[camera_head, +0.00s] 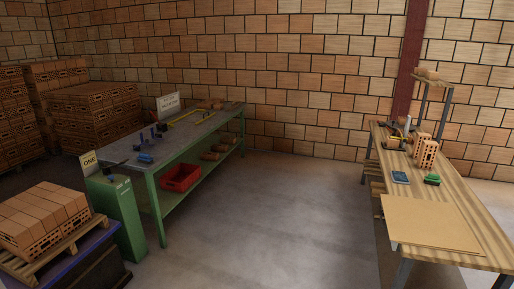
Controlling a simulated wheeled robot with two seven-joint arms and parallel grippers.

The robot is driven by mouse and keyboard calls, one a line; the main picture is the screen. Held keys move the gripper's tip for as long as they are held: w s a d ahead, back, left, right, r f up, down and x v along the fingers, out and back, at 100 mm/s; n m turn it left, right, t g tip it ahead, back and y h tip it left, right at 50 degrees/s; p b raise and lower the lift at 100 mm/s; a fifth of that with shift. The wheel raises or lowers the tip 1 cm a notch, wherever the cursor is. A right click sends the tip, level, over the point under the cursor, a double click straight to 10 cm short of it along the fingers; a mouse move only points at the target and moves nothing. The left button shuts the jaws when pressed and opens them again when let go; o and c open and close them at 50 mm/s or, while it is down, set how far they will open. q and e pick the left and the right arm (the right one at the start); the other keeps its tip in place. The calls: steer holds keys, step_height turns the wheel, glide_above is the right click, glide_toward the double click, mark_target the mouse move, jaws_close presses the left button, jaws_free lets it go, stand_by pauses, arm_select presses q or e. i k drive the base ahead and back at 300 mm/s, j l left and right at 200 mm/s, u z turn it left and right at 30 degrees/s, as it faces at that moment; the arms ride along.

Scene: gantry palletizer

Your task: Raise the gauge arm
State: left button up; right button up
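I cannot make out for certain which thing is the gauge arm. On the right wooden table, a small dark device with a yellow part (394,142) stands beside an upright orange hollow brick (425,153). On the left green bench (190,133) lie small blue and dark tools (146,158) and a long yellow item (184,118), too small to identify. Neither of my grippers is in view.
A red crate (180,178) sits on the bench's lower shelf. A brown board (430,222) lies on the right table (455,190). The floor between is clear.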

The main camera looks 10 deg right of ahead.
mark_target(405, 140)
steer(key=i+z, duration=0.25)
steer(key=i, duration=0.3)
steer(key=i+j+z, duration=0.15)
steer(key=i+z, duration=0.15)
steer(key=i, duration=0.25)
steer(key=i+j+z, duration=0.25)
steer(key=i, duration=0.25)
steer(key=i+j+z, duration=0.1)
steer(key=i+z, duration=0.15)
steer(key=i, duration=1.5)
